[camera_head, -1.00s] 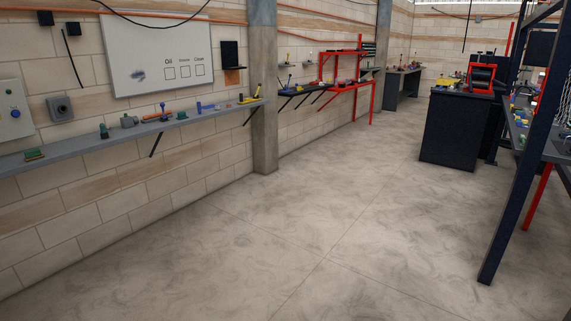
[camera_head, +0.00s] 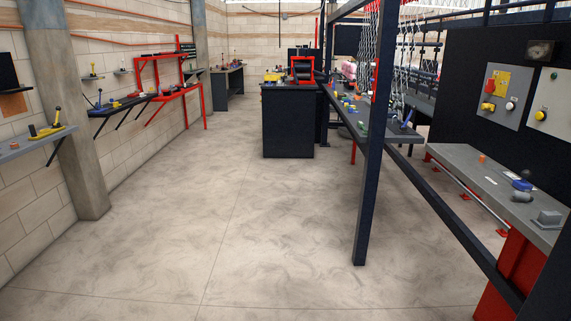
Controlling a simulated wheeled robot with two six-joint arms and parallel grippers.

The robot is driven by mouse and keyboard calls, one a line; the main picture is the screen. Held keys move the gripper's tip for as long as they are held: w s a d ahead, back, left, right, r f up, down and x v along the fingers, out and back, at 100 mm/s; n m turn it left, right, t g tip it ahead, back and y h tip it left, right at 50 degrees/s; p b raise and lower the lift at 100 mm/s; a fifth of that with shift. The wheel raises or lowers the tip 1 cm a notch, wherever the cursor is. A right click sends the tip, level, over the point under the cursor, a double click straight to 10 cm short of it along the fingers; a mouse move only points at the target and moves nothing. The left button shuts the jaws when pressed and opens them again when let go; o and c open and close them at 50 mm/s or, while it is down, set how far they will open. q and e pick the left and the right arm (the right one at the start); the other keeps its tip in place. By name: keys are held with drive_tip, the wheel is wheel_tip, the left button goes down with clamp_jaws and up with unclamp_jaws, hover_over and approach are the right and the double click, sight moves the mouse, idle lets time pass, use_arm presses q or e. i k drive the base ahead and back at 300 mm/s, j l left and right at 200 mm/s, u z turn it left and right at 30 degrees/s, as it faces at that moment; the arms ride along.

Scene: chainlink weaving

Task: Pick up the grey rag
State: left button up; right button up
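I cannot make out a grey rag in the head view. Small grey items lie on the grey bench (camera_head: 470,172) at the right, among them a boxy one (camera_head: 550,217) and a rounded one (camera_head: 522,196); neither can be told as a rag. Neither of my grippers is in view.
Open concrete floor (camera_head: 190,245) lies ahead, with an aisle leading to the back. A dark cabinet (camera_head: 288,125) stands mid-back. A dark post (camera_head: 370,160) and low beam (camera_head: 450,215) border the right. A concrete pillar (camera_head: 70,120) and shelves (camera_head: 122,103) line the left wall.

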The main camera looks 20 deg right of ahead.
sight(547, 220)
drive_tip(key=i+l+z, duration=0.1)
drive_tip(key=i+z, duration=0.3)
drive_tip(key=i, duration=0.45)
drive_tip(key=i+j+z, duration=0.15)
drive_tip(key=i+z, duration=0.3)
drive_tip(key=i, duration=0.35)
drive_tip(key=i+z, duration=0.25)
drive_tip(key=z, duration=0.2)
drive_tip(key=i+z, duration=0.3)
drive_tip(key=z, duration=0.15)
drive_tip(key=i+j+z, duration=0.15)
drive_tip(key=z, duration=0.3)
drive_tip(key=i+j+z, duration=0.4)
drive_tip(key=k+l, duration=0.05)
drive_tip(key=l, duration=0.05)
